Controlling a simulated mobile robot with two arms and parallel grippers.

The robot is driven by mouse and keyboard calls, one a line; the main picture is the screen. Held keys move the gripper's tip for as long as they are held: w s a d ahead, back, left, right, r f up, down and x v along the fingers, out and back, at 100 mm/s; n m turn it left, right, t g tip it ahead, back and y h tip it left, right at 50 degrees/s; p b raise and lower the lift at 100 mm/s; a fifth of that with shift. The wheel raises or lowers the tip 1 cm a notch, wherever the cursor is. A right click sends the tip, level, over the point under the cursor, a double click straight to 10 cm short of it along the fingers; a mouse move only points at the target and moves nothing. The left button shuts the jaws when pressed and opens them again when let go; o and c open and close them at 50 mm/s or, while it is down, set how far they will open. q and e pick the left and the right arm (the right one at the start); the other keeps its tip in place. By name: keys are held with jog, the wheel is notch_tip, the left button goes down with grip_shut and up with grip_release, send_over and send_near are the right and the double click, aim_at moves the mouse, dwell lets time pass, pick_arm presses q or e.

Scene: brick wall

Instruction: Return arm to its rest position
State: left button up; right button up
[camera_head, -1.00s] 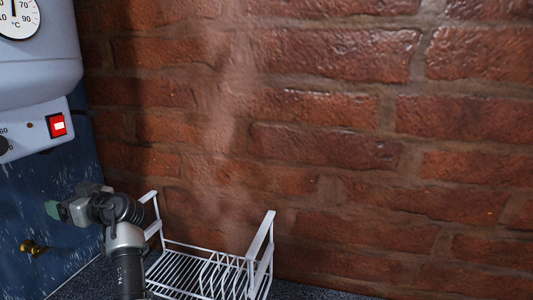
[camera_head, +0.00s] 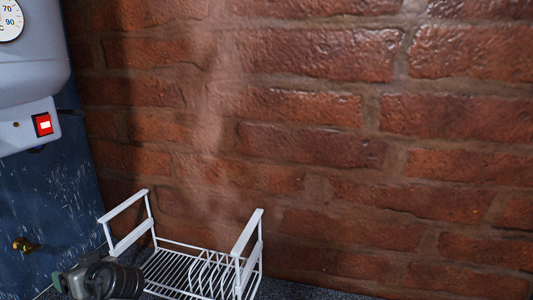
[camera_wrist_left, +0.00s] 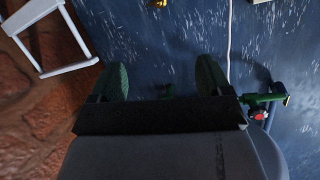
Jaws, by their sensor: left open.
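My left gripper (camera_head: 62,282) is low at the left of the head view, in front of the left end of the white dish rack. In the left wrist view its two green fingers (camera_wrist_left: 165,82) stand wide apart with nothing between them. They point toward the blue speckled wall panel (camera_wrist_left: 180,40). Most of my left arm is below the edge of the head view. My right gripper is in neither view.
A white wire dish rack (camera_head: 182,268) stands on the dark speckled counter against the brick wall (camera_head: 330,150). A grey water heater with a dial and red switch (camera_head: 43,124) hangs at the upper left. A brass fitting (camera_head: 24,245) sticks out of the blue panel.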

pick_arm(q)
jog(key=s+d+f+m+h, duration=0.65)
jog(key=s+d+f, duration=0.25)
jog(key=s+f, duration=0.45)
jog(key=s+d+f+m+g+h, duration=0.1)
jog(key=s+d+f+m+h, duration=0.2)
jog(key=s+d, duration=0.45)
jog(key=s+d+f+m+g+h, duration=0.25)
jog(key=s+d+h, duration=0.25)
jog(key=s, duration=0.5)
notch_tip(320, 180, down, 31)
jog(key=m+b, duration=0.1)
jog(key=b, duration=0.7)
jog(key=s+a+f+b, duration=0.1)
jog(key=s+f+b, duration=0.1)
jog(key=s+f, duration=0.3)
jog(key=s+a+f+g+b, duration=0.1)
jog(key=s+f+b, duration=0.2)
jog(key=f, duration=0.9)
jog(key=s+a+f+b, duration=0.1)
jog(key=s+f+b, duration=0.2)
jog(key=s+f, duration=0.5)
jog(key=shift+s+f+g+y, duration=0.25)
jog(key=shift+f+g+y, duration=0.1)
jog(key=shift+f, duration=0.1)
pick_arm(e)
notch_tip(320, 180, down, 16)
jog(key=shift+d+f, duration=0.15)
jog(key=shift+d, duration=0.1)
